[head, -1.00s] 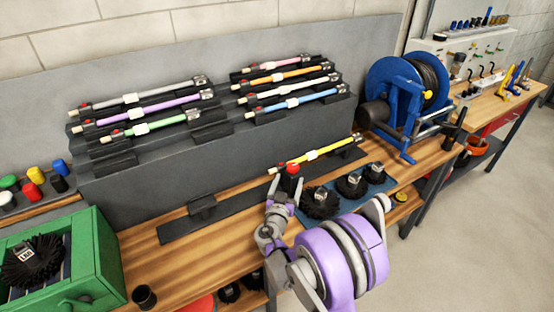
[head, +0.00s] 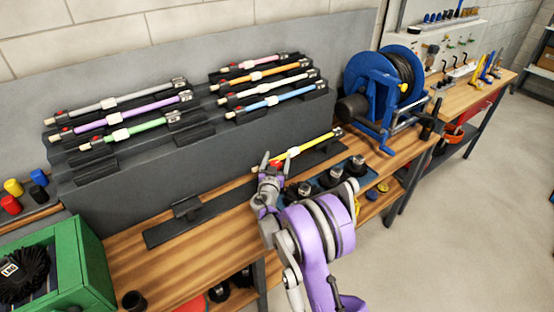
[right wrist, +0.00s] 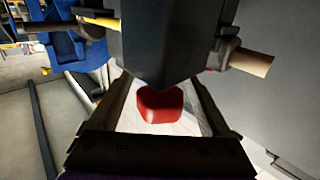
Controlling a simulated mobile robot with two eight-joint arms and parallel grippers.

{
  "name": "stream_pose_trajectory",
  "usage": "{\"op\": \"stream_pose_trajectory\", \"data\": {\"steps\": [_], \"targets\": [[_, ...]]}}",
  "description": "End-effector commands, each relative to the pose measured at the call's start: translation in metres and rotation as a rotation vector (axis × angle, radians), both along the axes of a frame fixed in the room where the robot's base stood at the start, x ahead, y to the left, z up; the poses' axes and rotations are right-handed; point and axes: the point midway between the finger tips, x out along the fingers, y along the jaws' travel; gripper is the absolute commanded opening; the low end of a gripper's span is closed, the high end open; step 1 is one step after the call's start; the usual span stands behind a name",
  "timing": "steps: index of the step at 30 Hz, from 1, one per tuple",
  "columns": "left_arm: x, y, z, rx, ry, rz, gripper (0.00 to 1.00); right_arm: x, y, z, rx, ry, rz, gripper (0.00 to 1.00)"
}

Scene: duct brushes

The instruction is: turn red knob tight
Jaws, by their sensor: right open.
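The red knob (right wrist: 160,104) sits between the two dark fingers of my right gripper (right wrist: 162,92) in the right wrist view. The fingers stand on either side of it and the jaws are open; I cannot tell whether either finger touches it. In the head view the red knob (head: 276,163) shows only partly, beside the tip of my right gripper (head: 268,168). It is at the near end of a yellow rod (head: 308,147), which rests in a dark holder on the bench. My left gripper is out of view.
A grey stepped rack (head: 200,140) with several coloured rods stands behind the bench (head: 185,235). Black brushes sit on a blue mat (head: 322,183) right of my arm. A blue reel (head: 378,85) stands at the right, a green box (head: 85,262) at the left.

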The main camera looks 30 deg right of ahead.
Motion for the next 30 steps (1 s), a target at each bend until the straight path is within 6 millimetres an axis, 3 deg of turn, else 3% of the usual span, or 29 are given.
{"op": "stream_pose_trajectory", "data": {"steps": [3, 16, 30], "targets": [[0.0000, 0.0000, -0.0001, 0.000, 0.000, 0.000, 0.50, -0.0002, 0.0001, -0.0001, 0.000, 0.000, 0.000, 0.78], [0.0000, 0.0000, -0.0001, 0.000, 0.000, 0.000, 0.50, -0.0002, 0.0003, 0.0000, 0.000, 0.000, 0.000, 0.00], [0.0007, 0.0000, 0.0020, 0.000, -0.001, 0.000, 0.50, -0.0013, -0.0009, 0.0001, 0.001, -0.001, -0.105, 0.00]]}}
